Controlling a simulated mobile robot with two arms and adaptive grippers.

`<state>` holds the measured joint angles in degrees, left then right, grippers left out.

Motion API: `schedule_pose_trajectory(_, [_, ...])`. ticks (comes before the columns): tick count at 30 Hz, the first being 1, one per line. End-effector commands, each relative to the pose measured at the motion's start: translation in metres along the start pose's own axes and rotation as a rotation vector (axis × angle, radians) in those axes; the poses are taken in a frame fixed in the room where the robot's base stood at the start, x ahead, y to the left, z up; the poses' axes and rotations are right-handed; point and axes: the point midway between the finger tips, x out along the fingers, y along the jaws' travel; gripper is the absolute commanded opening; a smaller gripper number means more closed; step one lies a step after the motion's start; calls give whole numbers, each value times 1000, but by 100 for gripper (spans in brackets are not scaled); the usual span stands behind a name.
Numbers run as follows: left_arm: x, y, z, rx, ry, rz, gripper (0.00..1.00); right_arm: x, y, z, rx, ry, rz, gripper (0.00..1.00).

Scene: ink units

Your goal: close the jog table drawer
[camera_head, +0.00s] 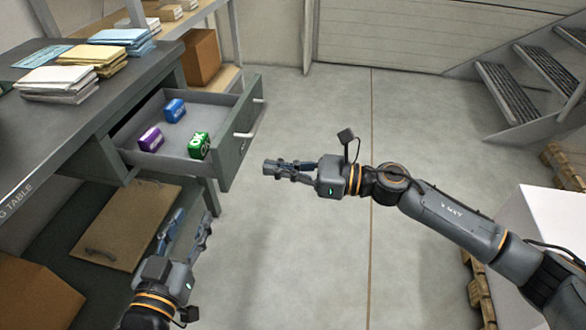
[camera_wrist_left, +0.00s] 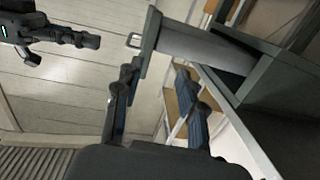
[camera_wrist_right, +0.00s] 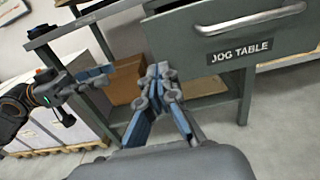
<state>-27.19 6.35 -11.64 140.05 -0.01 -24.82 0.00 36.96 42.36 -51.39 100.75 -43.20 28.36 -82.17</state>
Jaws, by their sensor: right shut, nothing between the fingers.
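The jog table drawer (camera_head: 190,124) is pulled out from the dark grey table (camera_head: 60,120). Its front with a pale bar handle (camera_head: 250,120) faces right, and it holds a blue, a purple and a green box. The right wrist view shows the drawer front (camera_wrist_right: 215,45) with its "JOG TABLE" label. My right gripper (camera_head: 268,168) is shut and empty, in front of and apart from the drawer front. My left gripper (camera_head: 187,228) is open and empty, below and in front of the table; the left wrist view shows its spread fingers (camera_wrist_left: 160,90) and the drawer's side (camera_wrist_left: 200,45).
Folded stacks (camera_head: 65,80) lie on the tabletop. A cardboard box (camera_head: 200,57) stands on a wooden shelf behind. Another box (camera_head: 35,298) sits at lower left. Metal stairs (camera_head: 530,80) stand at right. The floor (camera_head: 340,110) beyond the drawer front is clear.

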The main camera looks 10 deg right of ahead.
Motion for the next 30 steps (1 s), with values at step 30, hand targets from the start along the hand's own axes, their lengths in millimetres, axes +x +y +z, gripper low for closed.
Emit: schedule_pose_trajectory(30, [2,3,-22,-2,121,7,40,82,-1,0,3,-1,-2,0])
